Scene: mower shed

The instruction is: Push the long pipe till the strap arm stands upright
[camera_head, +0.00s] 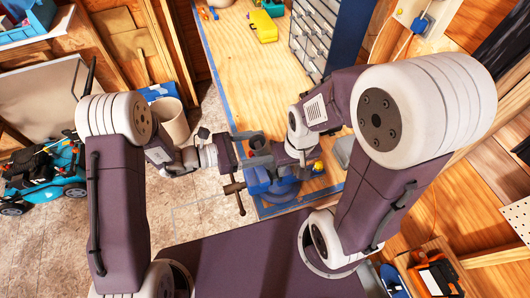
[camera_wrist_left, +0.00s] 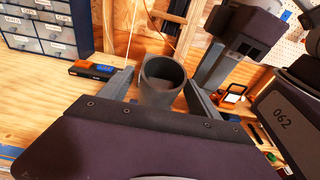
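A grey hollow pipe (camera_wrist_left: 150,98) shows mouth-up between my left gripper's fingers (camera_wrist_left: 158,88) in the left wrist view. A gap shows between the left finger and the pipe; the right finger overlaps its edge. In the head view my left gripper (camera_head: 240,152) is just left of a dark ring-like part (camera_head: 257,144), above a blue vise (camera_head: 268,186). My right gripper (camera_head: 284,154) is close to the same spot from the right; its fingers are not clear. I cannot pick out the strap arm or its tilt.
The wooden bench (camera_head: 247,85) is mostly clear beyond the vise. A drawer cabinet (camera_head: 318,35) stands at its right side. A yellow case (camera_head: 263,27) lies at the far end. A beige bin (camera_head: 172,122) and a teal mower (camera_head: 50,172) stand on the floor at left.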

